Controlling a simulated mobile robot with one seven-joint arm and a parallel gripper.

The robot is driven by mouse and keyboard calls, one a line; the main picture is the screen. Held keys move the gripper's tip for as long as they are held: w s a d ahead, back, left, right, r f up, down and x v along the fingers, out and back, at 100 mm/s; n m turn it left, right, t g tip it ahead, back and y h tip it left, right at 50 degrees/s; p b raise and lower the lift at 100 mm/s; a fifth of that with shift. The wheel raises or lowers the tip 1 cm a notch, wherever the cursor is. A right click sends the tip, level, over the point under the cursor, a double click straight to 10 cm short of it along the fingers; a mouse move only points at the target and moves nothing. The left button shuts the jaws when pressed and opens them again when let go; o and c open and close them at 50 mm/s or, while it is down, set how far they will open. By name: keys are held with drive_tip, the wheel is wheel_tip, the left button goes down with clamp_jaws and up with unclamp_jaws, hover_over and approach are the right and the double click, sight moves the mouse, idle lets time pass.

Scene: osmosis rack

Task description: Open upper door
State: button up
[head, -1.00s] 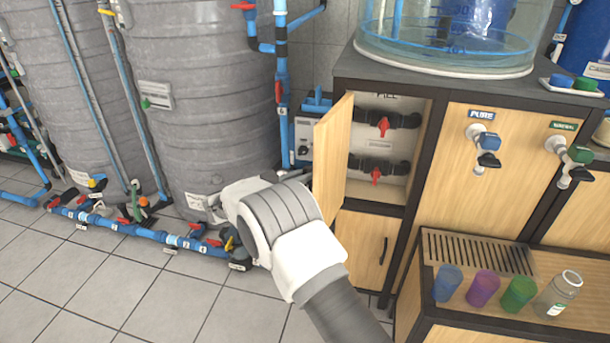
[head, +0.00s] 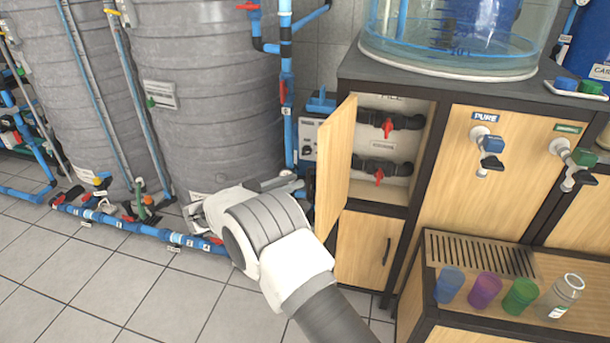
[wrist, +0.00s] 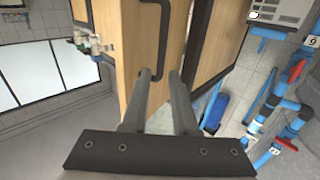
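The upper door (head: 336,165) is a light wood panel standing open, swung out from the left side of the cabinet's upper compartment (head: 398,143). Its inner face shows in the head view. In the wrist view a wood panel (wrist: 128,42) carries a dark bar handle (wrist: 160,42). My gripper (wrist: 163,74) has its two fingers apart, with nothing seen held between them. The fingertips point toward the panel near the handle's lower end; whether they touch it I cannot tell. In the head view my gripper (head: 278,184) is partly hidden by my wrist, left of the door.
Red-handled valves (head: 388,128) sit inside the compartment. A closed lower door (head: 362,250) is below. Large grey tanks (head: 210,90) and blue floor pipes (head: 130,228) stand left. A ledge with coloured cups (head: 485,290) juts out right. The tiled floor (head: 130,290) in front is clear.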

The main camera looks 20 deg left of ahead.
drive_tip(key=p+v, duration=0.1)
drive_tip(key=v, duration=1.1)
